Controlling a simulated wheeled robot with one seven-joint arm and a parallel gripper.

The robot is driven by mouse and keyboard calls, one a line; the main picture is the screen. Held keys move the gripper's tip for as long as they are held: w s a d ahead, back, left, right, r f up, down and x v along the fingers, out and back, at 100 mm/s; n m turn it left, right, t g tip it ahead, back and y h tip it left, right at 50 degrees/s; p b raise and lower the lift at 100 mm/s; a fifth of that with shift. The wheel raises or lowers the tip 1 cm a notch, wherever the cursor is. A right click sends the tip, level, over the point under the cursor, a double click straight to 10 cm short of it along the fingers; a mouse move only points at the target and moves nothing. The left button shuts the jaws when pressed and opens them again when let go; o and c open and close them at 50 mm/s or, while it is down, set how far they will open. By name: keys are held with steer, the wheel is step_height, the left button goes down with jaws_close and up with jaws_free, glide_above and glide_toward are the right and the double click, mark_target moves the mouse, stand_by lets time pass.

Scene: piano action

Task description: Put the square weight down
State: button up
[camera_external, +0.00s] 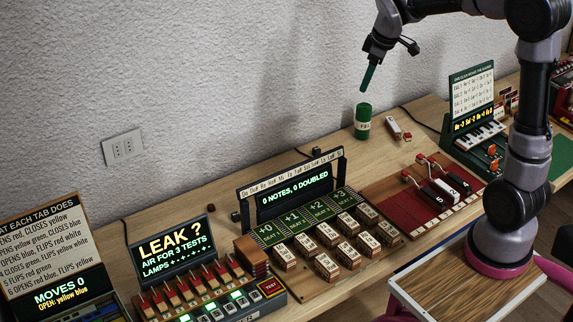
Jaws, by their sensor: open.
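My gripper (368,88) hangs at the upper middle, pointing down, with its dark green tip just above a green cylinder (363,118) with a pale label. A gap shows between the tip and the cylinder top. The jaws are open, and I see no square weight in them. I cannot tell which piece is the square weight. A small white-and-brown block (393,128) lies right of the cylinder. A red-felt wooden board (404,211) in front carries pale keys and small red-topped pieces (421,159), too small to make out clearly.
A note display (293,196) stands behind a green panel with several labelled wooden blocks (327,266). A "LEAK?" screen (175,246) and lever box are at the left front. A small keyboard unit (478,135) is at the right.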

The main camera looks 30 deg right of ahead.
steer(key=s+r+m+t, duration=0.1)
steer(key=s+m, duration=0.2)
steer(key=s, duration=0.5)
steer(key=s+r+m+t+y, duration=0.1)
steer(key=s+m, duration=0.3)
steer(key=s, duration=0.4)
steer(key=s+r+m+t, duration=0.1)
steer(key=s+r+m, duration=0.2)
steer(key=s, duration=0.5)
steer(key=shift+s+d+r+m+t, duration=0.25)
steer(key=shift+d+m+t, duration=0.15)
steer(key=shift+m, duration=0.3)
steer(key=shift+o, duration=0.9)
